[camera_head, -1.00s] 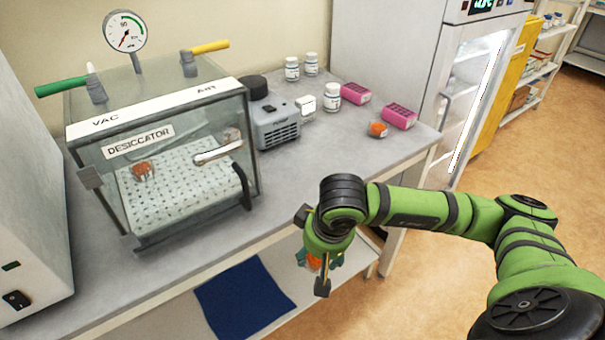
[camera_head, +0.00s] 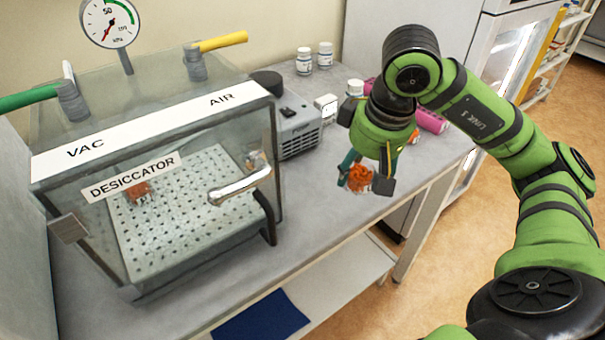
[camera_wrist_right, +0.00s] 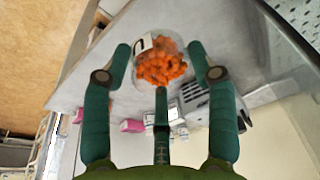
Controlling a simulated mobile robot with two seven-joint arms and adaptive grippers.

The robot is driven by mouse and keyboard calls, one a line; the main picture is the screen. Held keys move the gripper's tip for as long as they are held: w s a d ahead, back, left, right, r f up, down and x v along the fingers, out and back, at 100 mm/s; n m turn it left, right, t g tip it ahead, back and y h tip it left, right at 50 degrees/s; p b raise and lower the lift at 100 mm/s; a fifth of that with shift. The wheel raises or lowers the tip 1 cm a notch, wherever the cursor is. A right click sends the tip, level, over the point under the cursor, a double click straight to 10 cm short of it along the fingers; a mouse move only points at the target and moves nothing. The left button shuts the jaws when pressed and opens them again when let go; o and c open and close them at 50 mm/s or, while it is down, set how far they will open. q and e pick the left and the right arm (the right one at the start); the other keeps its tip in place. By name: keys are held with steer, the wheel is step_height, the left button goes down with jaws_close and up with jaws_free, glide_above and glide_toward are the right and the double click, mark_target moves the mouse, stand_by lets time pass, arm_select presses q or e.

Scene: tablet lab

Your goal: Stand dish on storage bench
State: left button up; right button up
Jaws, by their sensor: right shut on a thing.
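My right gripper (camera_head: 366,181) is shut on a small clear dish of orange pieces (camera_head: 358,178). It holds the dish in the air over the right part of the grey bench top (camera_head: 312,195). In the right wrist view, the dish (camera_wrist_right: 160,66) sits between the green fingers (camera_wrist_right: 160,75), with a white label on its side. The gap between dish and bench is hard to judge. Another orange dish (camera_head: 138,192) stands inside the desiccator. My left gripper is not in view.
The glass desiccator (camera_head: 150,245) fills the bench's left side, a grey pump (camera_head: 300,134) beside it. White bottles (camera_head: 325,55) and pink boxes (camera_head: 432,121) stand farther back. A blue mat (camera_head: 262,318) lies on the lower shelf. The bench front is clear.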

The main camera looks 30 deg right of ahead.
steer(key=w+f+p, duration=0.1)
steer(key=w, duration=0.2)
steer(key=w+f+p, duration=0.1)
steer(key=w+f, duration=0.1)
steer(key=w, duration=0.1)
steer(key=w+a+f+p, duration=0.1)
steer(key=w+f, duration=0.1)
steer(key=w, duration=0.1)
steer(key=shift+w+a+f, duration=0.1)
steer(key=shift+f, duration=0.1)
steer(key=shift+w+f+p, duration=0.45)
steer(key=shift+w+f, duration=0.45)
steer(key=shift+w, duration=0.1)
steer(key=x, duration=0.1)
steer(key=p+x, duration=0.1)
steer(key=x, duration=0.1)
steer(key=shift+s+a+f, duration=0.1)
steer(key=shift+s, duration=0.3)
steer(key=shift+f, duration=0.4)
steer(key=o, duration=1.2)
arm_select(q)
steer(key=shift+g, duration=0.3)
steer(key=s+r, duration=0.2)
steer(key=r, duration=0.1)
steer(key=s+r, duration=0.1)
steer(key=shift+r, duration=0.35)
